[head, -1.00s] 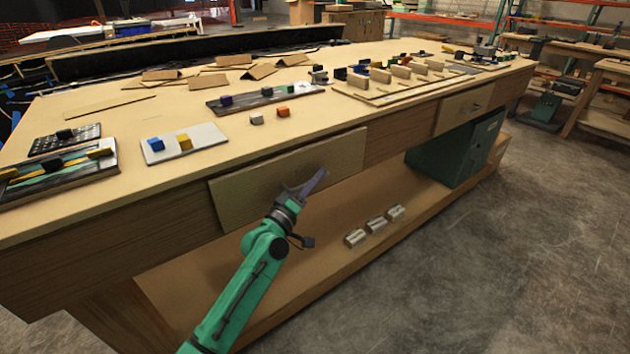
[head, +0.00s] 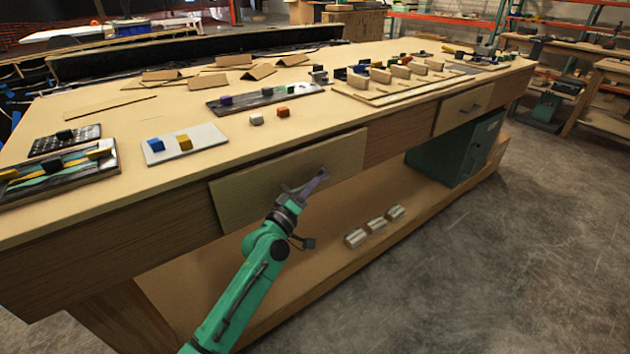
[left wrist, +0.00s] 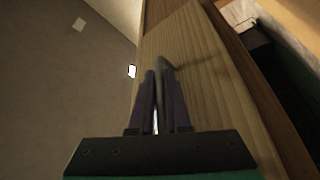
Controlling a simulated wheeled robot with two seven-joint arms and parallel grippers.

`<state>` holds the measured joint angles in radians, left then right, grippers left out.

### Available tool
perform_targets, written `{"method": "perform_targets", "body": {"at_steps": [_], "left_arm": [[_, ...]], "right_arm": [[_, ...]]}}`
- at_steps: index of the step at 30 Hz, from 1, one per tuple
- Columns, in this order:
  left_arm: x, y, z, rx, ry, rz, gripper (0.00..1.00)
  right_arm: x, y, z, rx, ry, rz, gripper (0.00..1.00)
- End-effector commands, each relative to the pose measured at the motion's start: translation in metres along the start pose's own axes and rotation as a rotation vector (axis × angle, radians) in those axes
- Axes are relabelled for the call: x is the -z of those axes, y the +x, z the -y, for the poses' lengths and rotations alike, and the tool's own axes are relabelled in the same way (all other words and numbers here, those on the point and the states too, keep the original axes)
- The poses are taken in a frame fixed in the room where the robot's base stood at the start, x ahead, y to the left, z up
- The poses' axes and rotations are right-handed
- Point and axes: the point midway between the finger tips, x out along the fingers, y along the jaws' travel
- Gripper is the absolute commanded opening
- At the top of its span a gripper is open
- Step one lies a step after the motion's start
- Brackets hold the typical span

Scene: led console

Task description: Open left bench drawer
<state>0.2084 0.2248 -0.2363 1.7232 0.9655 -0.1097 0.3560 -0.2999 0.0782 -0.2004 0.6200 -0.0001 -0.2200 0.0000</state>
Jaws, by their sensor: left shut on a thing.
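The left bench drawer (head: 245,190) has a plain light wood front, set in the bench's near side. Its front looks about in line with the bench face; I cannot tell if it is slightly out. My left gripper (head: 308,186) is at the right half of this front, shut on the drawer handle. In the left wrist view, the dark fingers (left wrist: 158,85) are close together around the thin grey handle (left wrist: 163,64), against the wood front (left wrist: 205,75). Most of the handle is hidden by the fingers. My right gripper is not in view.
The bench top (head: 300,118) carries boards, coloured blocks and wooden pieces. A second drawer (head: 460,108) with a handle is further right. Below are a lower shelf (head: 330,240) with small blocks (head: 376,225) and a green cabinet (head: 455,150). The floor at the right is clear.

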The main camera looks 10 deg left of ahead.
Motion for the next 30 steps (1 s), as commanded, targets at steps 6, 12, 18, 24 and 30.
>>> {"method": "perform_targets", "body": {"at_steps": [6, 12, 18, 24, 30], "left_arm": [[-0.022, -0.009, -0.019, 0.004, -0.006, 0.005, 0.00], [-0.063, -0.027, -0.051, 0.006, -0.009, 0.008, 0.00], [-0.113, -0.049, -0.085, 0.006, -0.008, 0.007, 0.00], [-0.158, -0.068, -0.115, 0.004, -0.006, 0.006, 0.00], [-0.188, -0.081, -0.135, 0.003, -0.004, 0.003, 0.00]], "right_arm": [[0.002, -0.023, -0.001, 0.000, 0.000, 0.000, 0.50], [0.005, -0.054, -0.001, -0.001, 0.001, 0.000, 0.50], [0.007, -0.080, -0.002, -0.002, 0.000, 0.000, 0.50], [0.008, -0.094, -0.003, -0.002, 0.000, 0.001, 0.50], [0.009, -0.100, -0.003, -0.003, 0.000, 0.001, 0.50]]}}
